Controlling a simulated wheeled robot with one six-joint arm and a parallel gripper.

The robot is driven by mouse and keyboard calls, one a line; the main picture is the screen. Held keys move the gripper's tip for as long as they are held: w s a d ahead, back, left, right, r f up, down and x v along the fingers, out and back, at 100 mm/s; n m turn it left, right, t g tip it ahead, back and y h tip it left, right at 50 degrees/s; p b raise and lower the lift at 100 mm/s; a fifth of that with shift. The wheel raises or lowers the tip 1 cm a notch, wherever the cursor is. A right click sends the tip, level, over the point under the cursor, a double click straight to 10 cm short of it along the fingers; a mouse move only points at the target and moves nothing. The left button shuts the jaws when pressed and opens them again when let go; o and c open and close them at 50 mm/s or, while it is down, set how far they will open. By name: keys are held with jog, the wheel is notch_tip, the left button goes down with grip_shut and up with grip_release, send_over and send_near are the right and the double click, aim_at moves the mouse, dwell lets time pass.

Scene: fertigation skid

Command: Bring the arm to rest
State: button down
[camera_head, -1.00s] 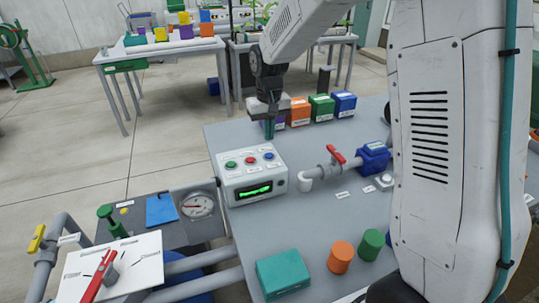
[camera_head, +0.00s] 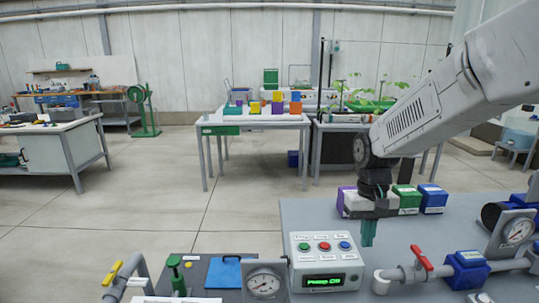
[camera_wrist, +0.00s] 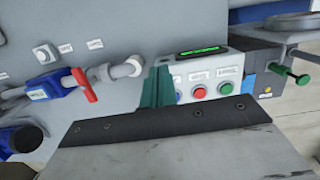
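My gripper (camera_head: 368,233) hangs pointing down over the grey bench, behind and right of the control box (camera_head: 326,262) in the head view. Its teal fingers are together with nothing visible between them. In the wrist view the fingers (camera_wrist: 157,88) show close together, in front of the control box (camera_wrist: 205,78). My white arm reaches in from the upper right. The control box has green, red and blue buttons and a lit green display.
A red-handled valve (camera_head: 421,258) sits on a pipe right of the control box. A gauge (camera_head: 265,282) is at front left. Open floor separates the bench from a white table (camera_head: 255,118).

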jog(key=s+d+r+t, duration=0.1)
jog(key=s+r, duration=0.3)
jog(key=s, duration=0.8)
jog(key=s+d+r+t, duration=0.1)
jog(key=s+r, duration=0.4)
jog(key=s, duration=0.8)
jog(key=shift+d+r+t, duration=0.2)
jog(key=shift+t, duration=0.3)
